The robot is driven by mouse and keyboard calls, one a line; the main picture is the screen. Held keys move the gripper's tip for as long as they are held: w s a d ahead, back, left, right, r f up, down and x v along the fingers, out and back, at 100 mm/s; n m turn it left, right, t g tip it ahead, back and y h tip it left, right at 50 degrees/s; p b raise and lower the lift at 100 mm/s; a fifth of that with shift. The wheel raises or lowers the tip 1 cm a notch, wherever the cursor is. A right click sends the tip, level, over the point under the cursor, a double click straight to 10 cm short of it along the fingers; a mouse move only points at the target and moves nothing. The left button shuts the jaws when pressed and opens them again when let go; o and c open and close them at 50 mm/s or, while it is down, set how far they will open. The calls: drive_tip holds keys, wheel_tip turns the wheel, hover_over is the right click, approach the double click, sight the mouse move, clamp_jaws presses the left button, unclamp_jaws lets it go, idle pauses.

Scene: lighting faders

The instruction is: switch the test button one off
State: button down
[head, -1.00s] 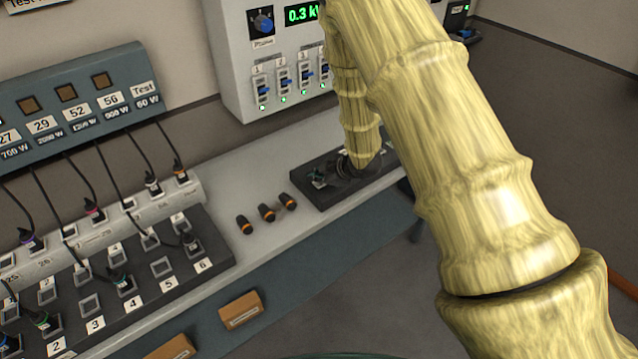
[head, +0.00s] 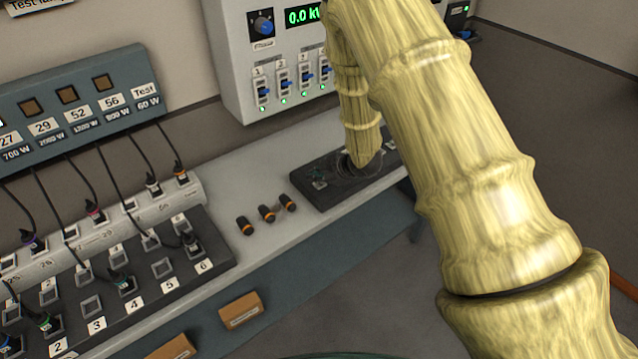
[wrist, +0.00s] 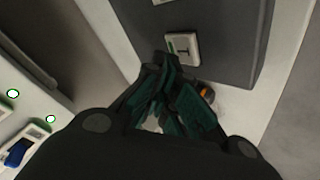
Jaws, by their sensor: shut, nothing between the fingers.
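The black button box (head: 328,200) lies on the grey bench at the far right. A pale square button (head: 320,184) shows near its left end; a second pale one (head: 390,144) is near its right end. Their labels are too small to read, so I cannot tell which is test button one. My gripper (wrist: 172,68) is shut and empty, its green-dark fingers bunched together. In the wrist view the tips are close beside a pale square button (wrist: 183,48) with a dark mark; I cannot tell whether they touch. My arm hides part of the box in the head view.
A wall panel (head: 232,60) with a dial, several blue faders and a green display (head: 301,15) reading about 0.0 stands behind. Several black-orange plugs (head: 266,213) lie left of the box. A patch board (head: 180,265) with cables fills the left.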

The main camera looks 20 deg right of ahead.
sight(318, 186)
wheel_tip(318, 186, up, 6)
drive_tip(key=p, duration=0.3)
drive_tip(key=shift+p, duration=0.35)
drive_tip(key=shift+s+f, duration=0.1)
idle(1.1)
